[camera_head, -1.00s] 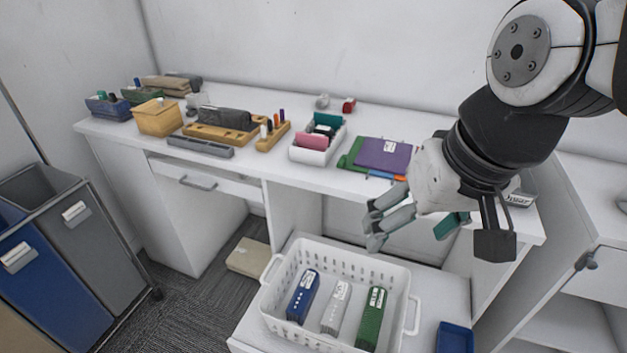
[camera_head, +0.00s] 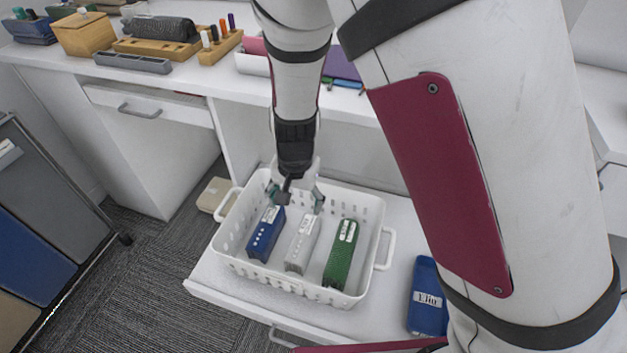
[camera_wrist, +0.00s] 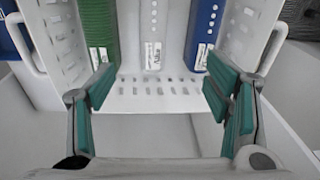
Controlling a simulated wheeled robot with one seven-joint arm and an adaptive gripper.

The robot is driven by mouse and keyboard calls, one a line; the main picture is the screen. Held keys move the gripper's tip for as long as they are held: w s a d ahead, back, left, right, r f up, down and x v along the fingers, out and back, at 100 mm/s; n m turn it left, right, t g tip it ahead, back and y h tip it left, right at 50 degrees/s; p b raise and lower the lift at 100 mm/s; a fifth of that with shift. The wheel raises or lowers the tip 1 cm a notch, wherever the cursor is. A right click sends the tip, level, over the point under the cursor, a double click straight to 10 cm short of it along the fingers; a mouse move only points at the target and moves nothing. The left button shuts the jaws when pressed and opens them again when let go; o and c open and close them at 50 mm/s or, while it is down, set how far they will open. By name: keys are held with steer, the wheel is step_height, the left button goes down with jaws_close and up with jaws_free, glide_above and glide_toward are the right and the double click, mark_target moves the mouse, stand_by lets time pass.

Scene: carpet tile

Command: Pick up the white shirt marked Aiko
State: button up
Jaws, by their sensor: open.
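The white folded shirt (camera_head: 302,246) stands on edge in the middle of the white basket (camera_head: 376,225), between a blue folded shirt (camera_head: 265,238) and a green one (camera_head: 342,258). In the wrist view the white shirt (camera_wrist: 153,22) is at top centre. Its name label (camera_wrist: 152,57) faces the camera, with lettering too small to read surely. My gripper (camera_head: 296,199) is over the basket's back side, above the shirts' far ends. In the wrist view its teal-padded fingers (camera_wrist: 158,92) are spread apart and empty, with the basket's perforated wall showing between them.
The basket stands on a low white surface (camera_head: 215,275). A blue item with a name label (camera_head: 428,305) lies to its right. The white desk (camera_head: 60,62) behind holds boxes, pens and trays. Grey and blue bins (camera_head: 45,190) stand at left.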

steer(key=h+b, duration=0.1)
glide_toward(303, 236)
steer(key=f+b, duration=0.1)
steer(key=f, duration=0.1)
steer(key=f+b, duration=0.1)
steer(key=f, duration=0.1)
steer(key=shift+w+d+b, duration=0.1)
steer(key=shift+d+b, duration=0.2)
steer(key=shift+d, duration=0.05)
steer(key=shift+w+a+f+b, duration=0.15)
steer(key=shift+f+b, duration=0.25)
steer(key=shift+f, duration=0.65)
steer(key=shift+w+d+f+b, duration=0.1)
steer(key=shift+w+f+b, duration=0.2)
steer(key=shift+f, duration=0.8)
steer(key=shift+w+a+f+b, duration=0.1)
steer(key=shift+f+b, duration=0.35)
steer(key=shift+f, duration=0.6)
steer(key=shift+r, duration=0.1)
steer(key=shift+c, duration=0.6)
steer(key=c, duration=1.2)
